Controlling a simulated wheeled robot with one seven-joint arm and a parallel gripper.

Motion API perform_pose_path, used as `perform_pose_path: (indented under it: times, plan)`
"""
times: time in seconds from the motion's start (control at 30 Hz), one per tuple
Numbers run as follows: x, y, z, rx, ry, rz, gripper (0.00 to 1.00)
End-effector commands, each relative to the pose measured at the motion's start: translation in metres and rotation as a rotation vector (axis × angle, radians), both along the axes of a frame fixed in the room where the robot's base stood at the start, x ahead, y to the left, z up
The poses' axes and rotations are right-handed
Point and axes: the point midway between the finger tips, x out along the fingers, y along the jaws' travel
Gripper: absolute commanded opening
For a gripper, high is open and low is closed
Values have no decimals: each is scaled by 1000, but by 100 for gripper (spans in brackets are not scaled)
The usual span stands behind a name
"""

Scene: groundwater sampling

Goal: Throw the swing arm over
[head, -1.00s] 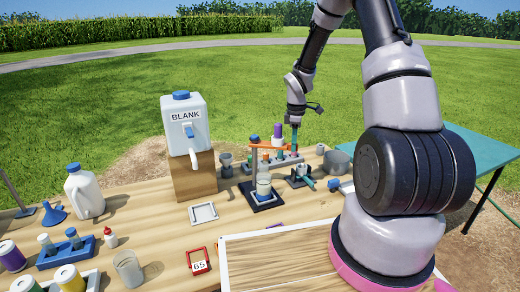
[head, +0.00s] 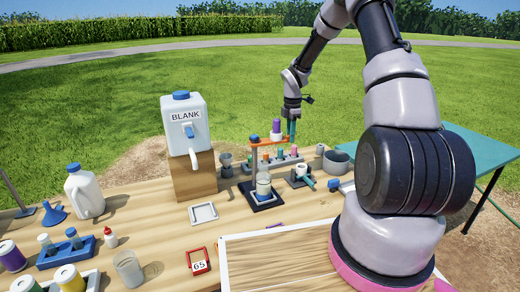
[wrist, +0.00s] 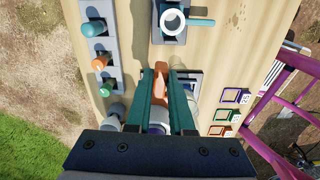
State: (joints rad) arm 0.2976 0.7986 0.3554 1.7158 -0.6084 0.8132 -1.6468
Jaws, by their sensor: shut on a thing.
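The orange swing arm (head: 268,142) sits on top of a dark stand (head: 262,201) in the middle of the table and reaches right, toward my gripper. A clear bottle (head: 263,184) stands under it. My gripper (head: 292,128) points down at the arm's right end. In the wrist view my teal fingers (wrist: 175,100) are closed around the orange swing arm (wrist: 161,86). The far end of the arm and the stand below are partly hidden there by the fingers and gripper body.
A rack of coloured vials (head: 283,160) stands just behind the stand. A small holder with a teal part (head: 301,176) and a grey bowl (head: 336,163) are to the right. The BLANK jug (head: 185,122) on a wooden block is to the left.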

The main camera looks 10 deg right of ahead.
Motion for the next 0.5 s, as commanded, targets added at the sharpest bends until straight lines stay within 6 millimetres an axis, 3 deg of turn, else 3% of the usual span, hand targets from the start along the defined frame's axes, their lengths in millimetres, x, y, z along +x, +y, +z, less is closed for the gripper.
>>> perform_pose_path:
  times: [0.5]
  plan:
    - [9, -1, -1, -2, 1, 57, 0]
